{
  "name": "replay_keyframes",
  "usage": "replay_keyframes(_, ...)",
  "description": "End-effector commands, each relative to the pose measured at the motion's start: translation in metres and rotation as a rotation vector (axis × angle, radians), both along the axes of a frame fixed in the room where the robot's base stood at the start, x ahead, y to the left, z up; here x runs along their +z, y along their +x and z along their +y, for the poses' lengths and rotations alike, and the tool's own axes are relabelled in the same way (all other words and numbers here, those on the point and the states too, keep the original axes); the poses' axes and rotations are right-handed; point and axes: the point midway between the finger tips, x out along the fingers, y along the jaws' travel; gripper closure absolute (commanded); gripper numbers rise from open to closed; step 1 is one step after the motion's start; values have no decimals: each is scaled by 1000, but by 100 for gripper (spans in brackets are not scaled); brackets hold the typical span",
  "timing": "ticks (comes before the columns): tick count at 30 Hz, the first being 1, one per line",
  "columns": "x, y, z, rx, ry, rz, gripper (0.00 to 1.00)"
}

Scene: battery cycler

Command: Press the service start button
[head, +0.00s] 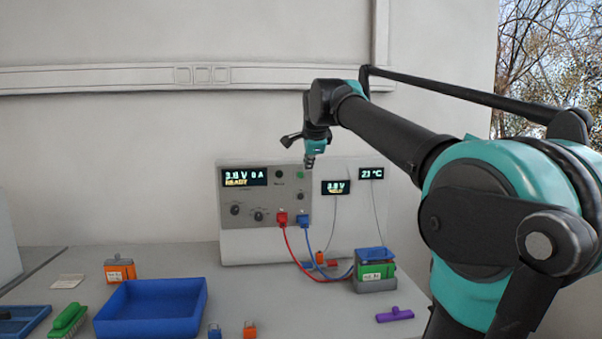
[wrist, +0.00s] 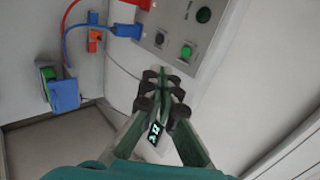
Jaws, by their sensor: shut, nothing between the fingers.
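In the wrist view the green button (wrist: 187,51) and the dark button (wrist: 204,15) show beyond the fingertips. My gripper (head: 309,161) is shut and empty, close to the panel's upper right corner, just above and right of the green button. Its closed fingertips also show in the wrist view (wrist: 163,77), apart from the button in the picture.
Red and blue plugs (head: 282,218) with cables leave the panel's lower part. A battery holder (head: 375,271) stands at the right, under two small displays (head: 336,187). The space before the panel's buttons looks clear.

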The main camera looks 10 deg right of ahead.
Motion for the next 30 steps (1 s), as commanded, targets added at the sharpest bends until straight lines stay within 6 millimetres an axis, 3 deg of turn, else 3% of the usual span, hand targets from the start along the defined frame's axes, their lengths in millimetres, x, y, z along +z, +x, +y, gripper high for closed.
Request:
replay_keyframes(5,17,2,2,-33,38,-15,100)
replay_keyframes(17,15,5,2,-34,39,-15,100)
replay_keyframes(23,-2,22,2,-35,39,-15,100)
replay_keyframes(30,-34,57,2,-35,39,-15,100)
